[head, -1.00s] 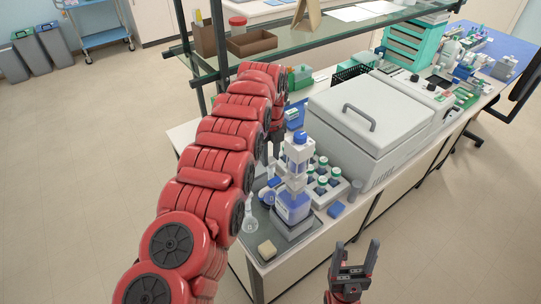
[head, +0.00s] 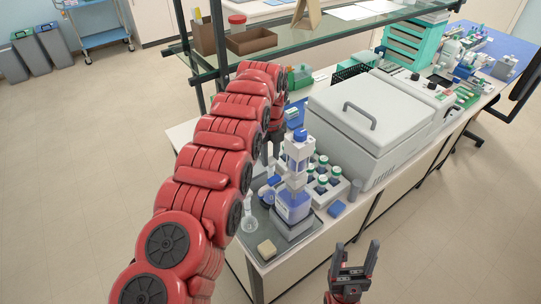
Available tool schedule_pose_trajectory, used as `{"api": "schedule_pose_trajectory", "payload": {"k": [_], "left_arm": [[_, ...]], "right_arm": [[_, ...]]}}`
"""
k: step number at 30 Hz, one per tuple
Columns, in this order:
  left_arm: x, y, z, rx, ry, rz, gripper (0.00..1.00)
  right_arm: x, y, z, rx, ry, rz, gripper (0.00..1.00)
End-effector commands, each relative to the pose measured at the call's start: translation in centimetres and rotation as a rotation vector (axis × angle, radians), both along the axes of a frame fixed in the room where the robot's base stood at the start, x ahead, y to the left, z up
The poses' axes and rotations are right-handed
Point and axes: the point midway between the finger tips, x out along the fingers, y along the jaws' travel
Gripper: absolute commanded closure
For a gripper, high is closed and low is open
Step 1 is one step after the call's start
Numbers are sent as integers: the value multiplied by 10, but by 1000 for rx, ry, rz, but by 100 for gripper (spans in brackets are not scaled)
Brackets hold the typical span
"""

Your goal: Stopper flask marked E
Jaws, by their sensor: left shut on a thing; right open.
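My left gripper (head: 271,158) points down over the near left part of the bench, behind the tall bottle. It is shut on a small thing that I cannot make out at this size. A clear conical flask (head: 250,219) stands on a dark grey tray (head: 258,231) at the bench's near left corner, in front of and below the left gripper. More glassware (head: 267,194) with blue contents stands behind it, partly hidden. I cannot read an E on any flask. My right gripper (head: 353,259) is open and empty, beyond the bench's near edge.
A tall blue-labelled bottle (head: 292,207) with a dispenser top stands right beside the flasks. A rack of green-capped bottles (head: 340,190) is behind it. A big grey lidded machine (head: 350,130) and a glass shelf (head: 300,38) bound the space.

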Motion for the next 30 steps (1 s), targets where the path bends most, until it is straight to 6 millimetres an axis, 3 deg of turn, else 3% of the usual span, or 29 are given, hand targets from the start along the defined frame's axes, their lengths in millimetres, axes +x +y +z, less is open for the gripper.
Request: {"api": "schedule_pose_trajectory", "payload": {"k": [27, 28, 30], "left_arm": [[0, 0, -5, 0, 0, 0, 100], [0, 0, -5, 0, 0, 0, 59], [0, 0, -5, 0, 0, 0, 46]], "right_arm": [[0, 0, -10, 0, 0, 0, 34], [0, 0, -10, 0, 0, 0, 34], [0, 0, -10, 0, 0, 0, 34]]}}
